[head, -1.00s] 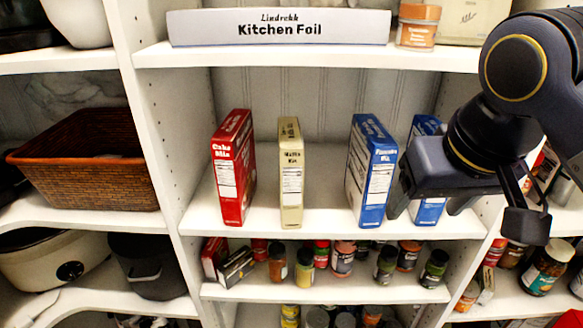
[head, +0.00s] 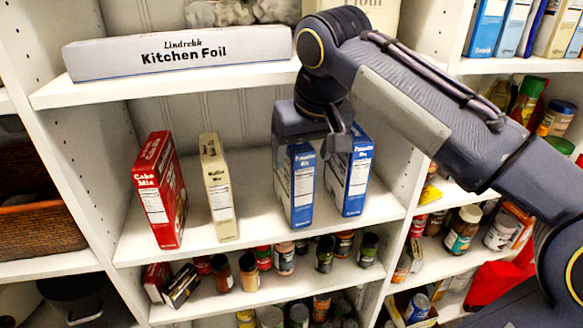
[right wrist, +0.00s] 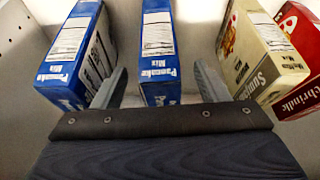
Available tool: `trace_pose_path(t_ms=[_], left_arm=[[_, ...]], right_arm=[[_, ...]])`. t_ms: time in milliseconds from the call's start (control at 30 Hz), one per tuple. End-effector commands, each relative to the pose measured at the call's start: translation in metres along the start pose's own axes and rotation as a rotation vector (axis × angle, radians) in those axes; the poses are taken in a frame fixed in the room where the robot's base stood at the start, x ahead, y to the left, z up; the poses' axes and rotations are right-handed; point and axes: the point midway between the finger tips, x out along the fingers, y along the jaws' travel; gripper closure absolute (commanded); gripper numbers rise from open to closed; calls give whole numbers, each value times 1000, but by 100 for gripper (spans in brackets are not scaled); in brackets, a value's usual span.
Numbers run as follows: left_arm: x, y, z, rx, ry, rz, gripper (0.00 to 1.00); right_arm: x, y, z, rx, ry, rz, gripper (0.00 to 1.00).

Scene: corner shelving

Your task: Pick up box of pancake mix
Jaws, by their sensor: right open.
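Two blue pancake mix boxes stand upright on the middle shelf: a left one (head: 299,190) and a right one (head: 351,175). My right gripper (head: 306,146) is open at the upper front of the left box. In the right wrist view, its two fingers (right wrist: 160,82) are on either side of that box (right wrist: 160,55), with a gap on each side. The other blue box (right wrist: 78,55) is outside the fingers there. The gripper hides the top of the left box in the head view. My left gripper is not in view.
A tan muffin mix box (head: 217,190) and a red cake mix box (head: 160,190) stand to the left on the shelf. A kitchen foil box (head: 178,55) lies on the shelf above. Several jars (head: 284,259) stand below. Bare shelf (head: 262,225) lies between the tan and blue boxes.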

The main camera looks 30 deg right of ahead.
Motion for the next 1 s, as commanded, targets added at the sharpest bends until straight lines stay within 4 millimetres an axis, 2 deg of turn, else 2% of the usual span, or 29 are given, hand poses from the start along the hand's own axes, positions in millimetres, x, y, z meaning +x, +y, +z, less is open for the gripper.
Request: trace_pose_path(t_ms=[100, 200, 467, 900, 1000], left_arm=[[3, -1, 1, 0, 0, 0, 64], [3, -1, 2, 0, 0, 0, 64], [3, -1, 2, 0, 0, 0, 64], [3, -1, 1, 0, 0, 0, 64], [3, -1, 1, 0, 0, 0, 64]], right_arm=[[20, 1, 2, 1, -2, 2, 33], [27, 0, 2, 1, -1, 1, 33], [29, 0, 2, 1, 0, 0, 33], [28, 0, 2, 1, 0, 0, 90], [28, 1, 2, 2, 0, 0, 100]])
